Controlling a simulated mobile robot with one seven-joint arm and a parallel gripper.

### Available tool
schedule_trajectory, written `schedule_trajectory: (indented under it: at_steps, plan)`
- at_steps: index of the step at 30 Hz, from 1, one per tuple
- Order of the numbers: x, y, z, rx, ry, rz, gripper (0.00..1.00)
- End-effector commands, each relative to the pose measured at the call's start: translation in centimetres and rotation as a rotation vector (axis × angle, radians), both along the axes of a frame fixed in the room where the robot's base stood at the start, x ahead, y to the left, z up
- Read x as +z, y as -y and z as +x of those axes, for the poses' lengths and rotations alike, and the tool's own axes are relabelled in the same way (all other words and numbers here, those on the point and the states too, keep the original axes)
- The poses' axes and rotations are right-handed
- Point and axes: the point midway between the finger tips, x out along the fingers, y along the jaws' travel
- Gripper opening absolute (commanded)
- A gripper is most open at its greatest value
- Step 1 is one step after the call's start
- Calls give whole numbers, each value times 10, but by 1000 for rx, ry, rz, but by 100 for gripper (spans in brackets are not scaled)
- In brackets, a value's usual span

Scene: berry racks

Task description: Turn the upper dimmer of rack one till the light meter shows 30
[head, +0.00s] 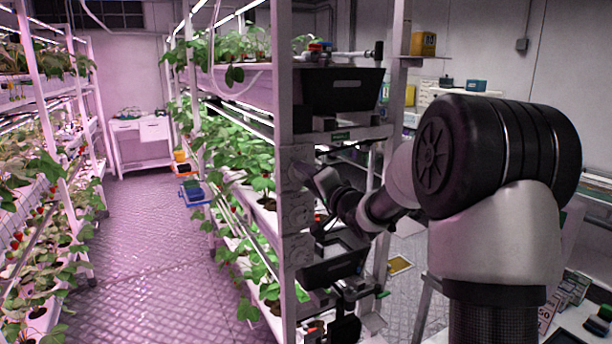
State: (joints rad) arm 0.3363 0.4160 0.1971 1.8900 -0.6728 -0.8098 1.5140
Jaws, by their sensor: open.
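The centre berry rack (284,60) has a pale panel on its near end. The knob's setting is too small to read. I cannot make out a light meter or any reading. The rack's number is not legible.
A left rack (82,110) of strawberry plants lines the aisle (150,225), whose floor is clear. A black bin (340,90) sits above my gripper and another dark bin (333,268) below it. A blue tray (195,192) juts into the aisle.

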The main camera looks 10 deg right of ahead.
Motion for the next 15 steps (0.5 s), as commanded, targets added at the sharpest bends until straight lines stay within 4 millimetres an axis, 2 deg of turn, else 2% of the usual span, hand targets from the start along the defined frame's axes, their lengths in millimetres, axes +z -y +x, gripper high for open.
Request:
schedule_trajectory:
  at_steps: [10, 11, 15]
  plan:
    - [0, -1, 5, 0, 0, -1, 42]
    - [0, -1, 4, 0, 0, -1, 38]
    - [0, -1, 4, 0, 0, -1, 15]
